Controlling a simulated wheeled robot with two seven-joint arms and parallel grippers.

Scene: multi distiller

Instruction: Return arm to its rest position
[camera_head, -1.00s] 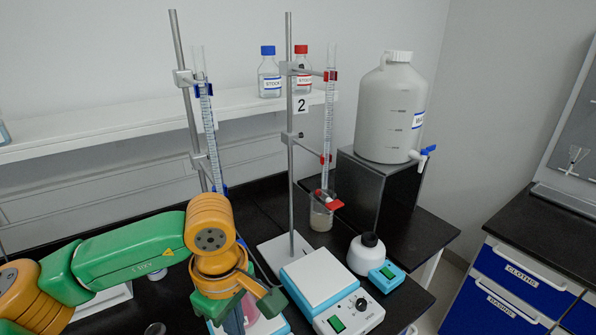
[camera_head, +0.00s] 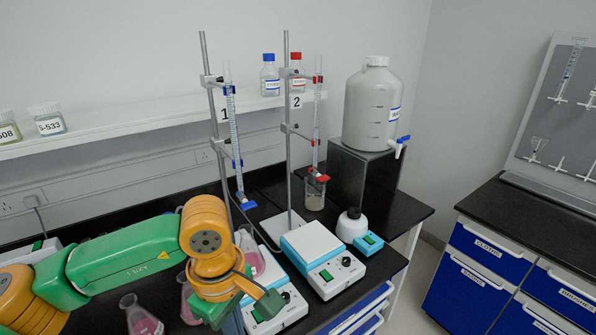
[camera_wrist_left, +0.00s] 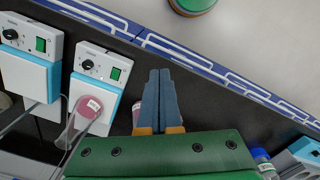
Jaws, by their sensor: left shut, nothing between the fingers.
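My left arm comes in from the left in the head view, with its gripper (camera_head: 232,322) pointing down over the black bench, in front of the front stirrer (camera_head: 275,312). In the left wrist view its two blue-grey fingers (camera_wrist_left: 160,98) are shut together with nothing between them. A flask of pink liquid (camera_head: 251,257) stands on the front stirrer; it also shows in the wrist view (camera_wrist_left: 88,108). Another pink flask (camera_head: 188,301) stands beside my gripper, partly hidden by it. My right gripper is in neither view.
A third pink flask (camera_head: 142,318) stands below my forearm. A second stirrer (camera_head: 320,262), burette stands and a large white carboy (camera_head: 373,105) are farther back and right. Blue drawers (camera_head: 480,265) stand across a gap at right.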

